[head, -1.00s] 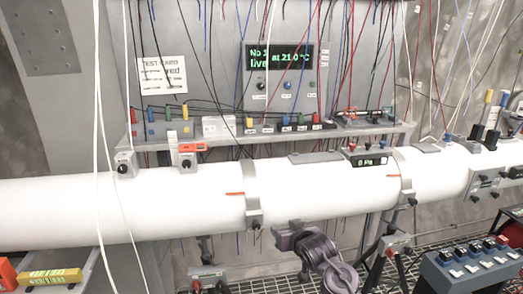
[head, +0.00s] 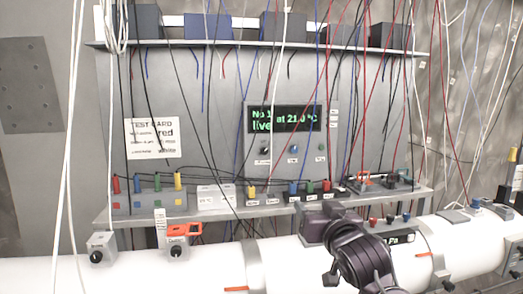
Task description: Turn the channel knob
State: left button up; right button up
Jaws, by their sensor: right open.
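The panel display (head: 284,119) shows green text, with "No 1" and "live at 21.0 °C" partly crossed by wires. My right gripper (head: 326,222) is open, in front of the shelf and the white pipe, below and right of the knobs. It is apart from them, and its fingertips are hard to make out. My left gripper is out of view.
A shelf (head: 110,219) with coloured terminals (head: 146,199) runs below the panel. The white pipe (head: 205,272) lies in front of it. Many loose wires hang across the panel, some past the knobs.

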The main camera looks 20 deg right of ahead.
aim_at(264, 150)
jog(key=i+l, duration=0.15)
jog(key=i, duration=0.3)
jog(key=i+l, duration=0.2)
jog(key=i, duration=0.3)
jog(key=i+l, duration=0.15)
jog(key=i, duration=0.3)
